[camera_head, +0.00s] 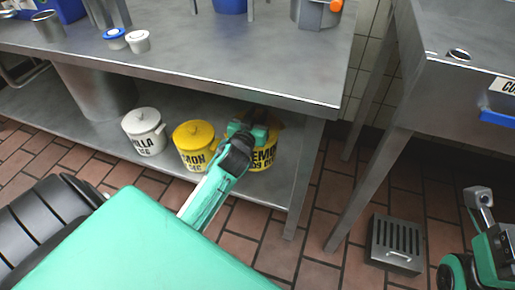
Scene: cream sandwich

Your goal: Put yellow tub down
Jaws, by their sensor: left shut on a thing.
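A yellow tub with black lettering ending in "EMON" (264,158) is at the right end of the table's lower shelf (262,188). My left gripper (250,128) is shut on this tub near its top and hides its upper left part. The tub looks upright. I cannot tell whether its base touches the shelf. A second yellow tub with a yellow lid (195,148) stands just to its left.
A white lidded tub (146,138) and a large metal bin (95,90) stand farther left on the shelf. The steel table top (230,65) overhangs the tubs, and a table leg (304,180) stands right of them. A slotted metal box (396,245) is on the tiled floor.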

